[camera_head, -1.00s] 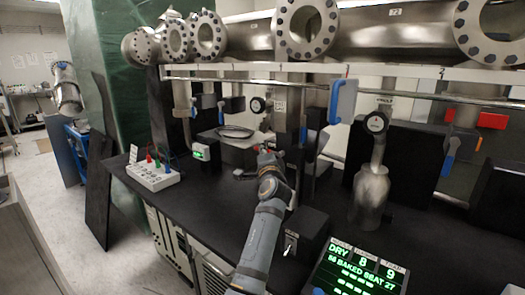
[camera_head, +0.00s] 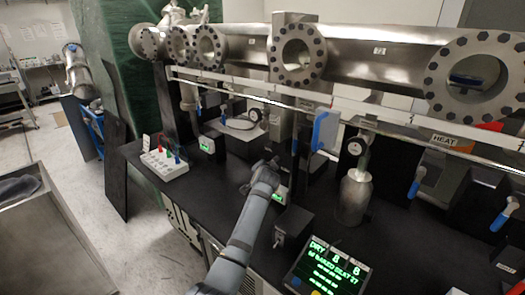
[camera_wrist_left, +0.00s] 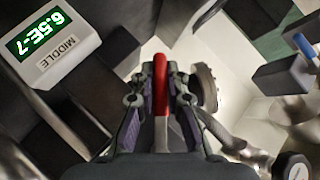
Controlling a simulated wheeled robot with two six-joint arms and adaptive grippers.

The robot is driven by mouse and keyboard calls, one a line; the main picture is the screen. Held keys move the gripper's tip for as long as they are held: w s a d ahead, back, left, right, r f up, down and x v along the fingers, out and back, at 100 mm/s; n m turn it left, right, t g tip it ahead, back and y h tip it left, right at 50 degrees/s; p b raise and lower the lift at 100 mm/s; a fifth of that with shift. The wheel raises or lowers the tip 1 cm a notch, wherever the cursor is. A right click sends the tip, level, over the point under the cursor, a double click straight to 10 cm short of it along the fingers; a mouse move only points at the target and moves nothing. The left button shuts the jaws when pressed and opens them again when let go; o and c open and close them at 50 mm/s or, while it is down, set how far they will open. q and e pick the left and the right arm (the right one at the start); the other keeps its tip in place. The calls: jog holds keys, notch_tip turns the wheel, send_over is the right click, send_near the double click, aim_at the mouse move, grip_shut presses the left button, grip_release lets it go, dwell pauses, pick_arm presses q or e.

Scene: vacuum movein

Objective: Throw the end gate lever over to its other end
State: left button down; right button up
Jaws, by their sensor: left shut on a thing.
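A red lever handle (camera_wrist_left: 160,82) stands upright in the middle of the left wrist view. My left gripper (camera_wrist_left: 158,100) is shut on it, one finger on each side. No label shows on this lever, so I cannot tell from its marking which gate it belongs to. In the head view my left arm reaches up from the bottom, and its gripper (camera_head: 264,173) is at the back of the black bench. The fingers and the red handle are hard to make out there. My right gripper is not in view.
A white box labelled MIDDLE (camera_wrist_left: 50,45) reads 6.5E-7 beside my left gripper. Flanged steel pipework (camera_head: 380,50) runs above the bench. A blue handle (camera_head: 326,130), a steel vessel (camera_head: 355,197) and a green-lettered display (camera_head: 328,268) stand to the right. A switch box (camera_head: 165,163) is at left.

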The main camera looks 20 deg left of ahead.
pick_arm(q)
jog(key=d+n+g+h+p, duration=0.1)
jog(key=h+p, duration=0.1)
jog(key=p, duration=0.1)
jog(key=s+d+f+n+g+h+p, duration=0.1)
jog(key=d+n+h+p, duration=0.1)
jog(key=p, duration=0.2)
jog(key=s+d+f+n+g+h+p, duration=0.1)
jog(key=d+g+h+p, duration=0.1)
jog(key=h+p, duration=0.1)
jog(key=shift+f+n, duration=0.15)
jog(key=shift+n, duration=0.15)
jog(key=shift+d+f, duration=0.15)
jog(key=c, duration=1.6)
grip_release()
jog(key=shift+s, duration=0.1)
jog(key=shift+o, duration=1.3)
jog(key=shift+d, duration=0.15)
jog(key=shift+r, duration=0.2)
